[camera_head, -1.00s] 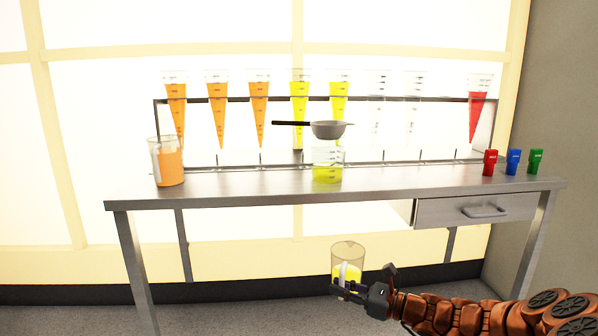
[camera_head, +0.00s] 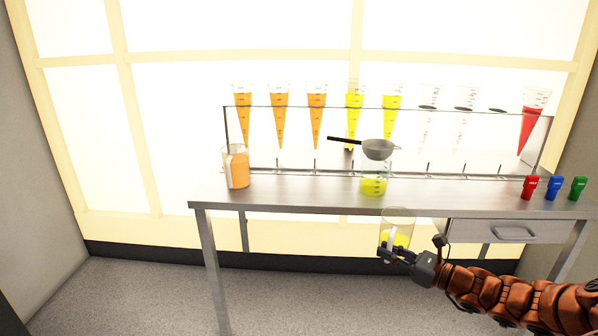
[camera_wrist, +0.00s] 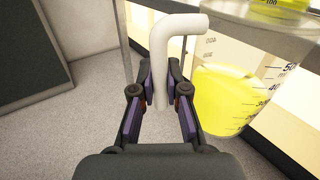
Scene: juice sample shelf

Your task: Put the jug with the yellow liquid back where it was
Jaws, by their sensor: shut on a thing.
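The jug with the yellow liquid (camera_head: 399,226) is clear, with a white handle, and is held upright in front of the table's front edge. My gripper (camera_head: 392,256) is shut on its handle. In the wrist view the white handle (camera_wrist: 172,70) stands between the two fingers, with the jug body (camera_wrist: 235,95) to the right, part full of yellow liquid. The steel table (camera_head: 300,188) is behind the jug. The jug's upper rim overlaps the table's front edge in the head view.
A jug of orange liquid (camera_head: 237,170) stands at the table's left end. A sieve (camera_head: 377,149) sits over a beaker of yellow liquid (camera_head: 373,185). A rack (camera_head: 226,127) holds several cones. Red (camera_head: 529,187), blue (camera_head: 553,188) and green (camera_head: 578,188) items stand right. The tabletop between orange jug and beaker is clear.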

